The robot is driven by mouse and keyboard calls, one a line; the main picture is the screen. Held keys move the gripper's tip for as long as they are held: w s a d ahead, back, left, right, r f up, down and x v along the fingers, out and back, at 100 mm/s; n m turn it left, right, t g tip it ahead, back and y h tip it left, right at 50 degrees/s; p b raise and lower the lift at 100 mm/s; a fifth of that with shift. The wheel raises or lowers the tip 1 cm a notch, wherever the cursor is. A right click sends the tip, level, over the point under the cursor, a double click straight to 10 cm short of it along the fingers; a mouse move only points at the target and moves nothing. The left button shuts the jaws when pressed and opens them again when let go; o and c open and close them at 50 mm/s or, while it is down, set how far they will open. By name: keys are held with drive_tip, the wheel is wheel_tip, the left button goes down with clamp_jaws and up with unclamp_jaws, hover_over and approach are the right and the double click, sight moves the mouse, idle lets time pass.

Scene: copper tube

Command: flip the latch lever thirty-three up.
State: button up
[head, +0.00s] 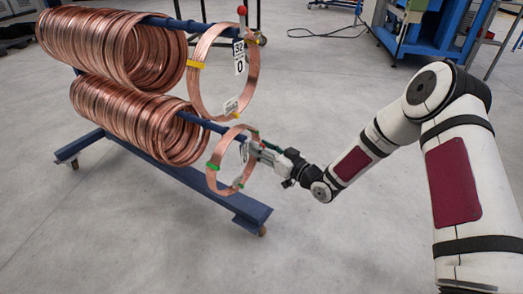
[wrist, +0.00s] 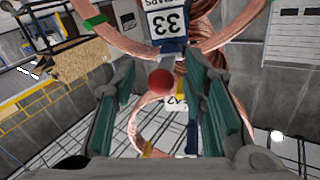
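In the wrist view, the red ball knob (wrist: 160,82) of a lever shows beside the plate marked 33 (wrist: 167,22), which appears upside down. My gripper (wrist: 160,75) is open, with one green-lined finger on each side of the knob and visible gaps to both. How deep the knob sits between the fingers I cannot tell. In the head view, my gripper (head: 254,150) is at the end of the lower blue bar (head: 208,123); it hides most of the lever there.
A copper coil with green bands (head: 213,168) hangs around the gripper's bar end. Above is another lever with its red knob (head: 241,10) up, by plate 32 (head: 239,56). Coils (head: 135,118) fill the blue rack (head: 190,180). Floor in front is clear.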

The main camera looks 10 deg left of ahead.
drive_tip(key=shift+w+a, duration=0.15)
drive_tip(key=shift+a, duration=0.05)
clamp_jaws()
drive_tip(key=shift+r, duration=0.15)
